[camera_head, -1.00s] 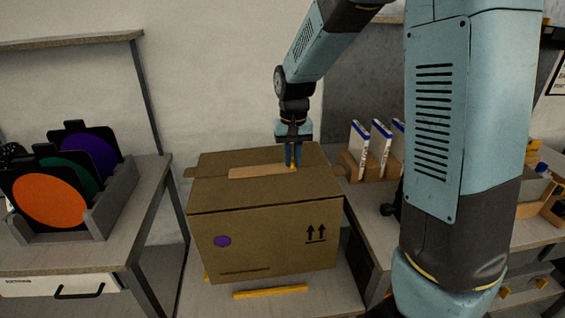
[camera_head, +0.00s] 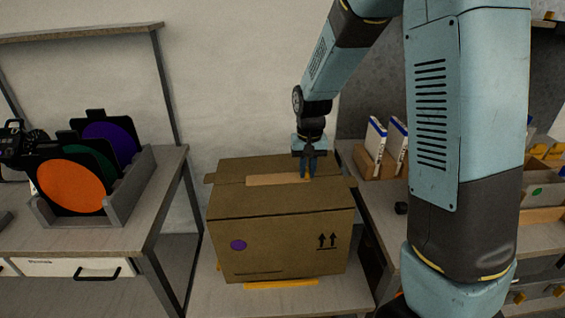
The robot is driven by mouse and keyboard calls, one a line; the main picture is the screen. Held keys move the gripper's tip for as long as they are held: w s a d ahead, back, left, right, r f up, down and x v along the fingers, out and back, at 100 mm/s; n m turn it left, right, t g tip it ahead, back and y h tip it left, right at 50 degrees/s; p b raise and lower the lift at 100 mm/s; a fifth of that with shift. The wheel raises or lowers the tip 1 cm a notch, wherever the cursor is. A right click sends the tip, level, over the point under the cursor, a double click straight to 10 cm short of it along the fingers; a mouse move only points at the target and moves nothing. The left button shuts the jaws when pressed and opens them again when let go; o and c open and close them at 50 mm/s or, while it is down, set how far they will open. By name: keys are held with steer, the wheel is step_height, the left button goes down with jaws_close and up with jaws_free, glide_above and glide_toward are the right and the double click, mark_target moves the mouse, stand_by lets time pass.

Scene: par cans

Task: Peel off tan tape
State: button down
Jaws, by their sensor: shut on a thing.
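The cardboard box (camera_head: 290,247) stands closed on a low wooden surface, with a purple dot and two up arrows on its front. The tan tape (camera_head: 272,180) lies along the top of the box, lighter than the cardboard. My gripper (camera_head: 307,174) points down at the right end of the tape and is shut on it. The fingers hide that end, so I cannot tell how far it is lifted; the visible strip lies flat.
On the left table, a grey rack (camera_head: 128,200) holds orange, green and purple discs in black frames. On the right bench are blue-and-white boxes (camera_head: 376,145) in a cardboard holder and a tray (camera_head: 545,190). A yellow strip (camera_head: 282,284) lies at the box's foot.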

steer(key=shift+s+f, duration=0.2)
steer(key=shift+f, duration=0.3)
steer(key=c, duration=1)
jaws_free()
steer(key=shift+s+f, duration=0.1)
steer(key=shift+r, duration=0.6)
step_height(320, 180, up, 12)
steer(key=s+d+r+t, duration=0.2)
steer(key=s+d+r, duration=0.1)
steer(key=s, duration=0.4)
steer(key=s+d+r+t, duration=0.1)
steer(key=s+d+r, duration=0.2)
steer(key=s+d, duration=0.2)
steer(key=s+d+r+t, duration=0.2)
steer(key=s+d+r, duration=0.1)
steer(key=s, duration=0.8)
steer(key=shift+s+d+r+t, duration=0.1)
steer(key=shift+d+r+t, duration=0.2)
steer(key=shift+d, duration=0.15)
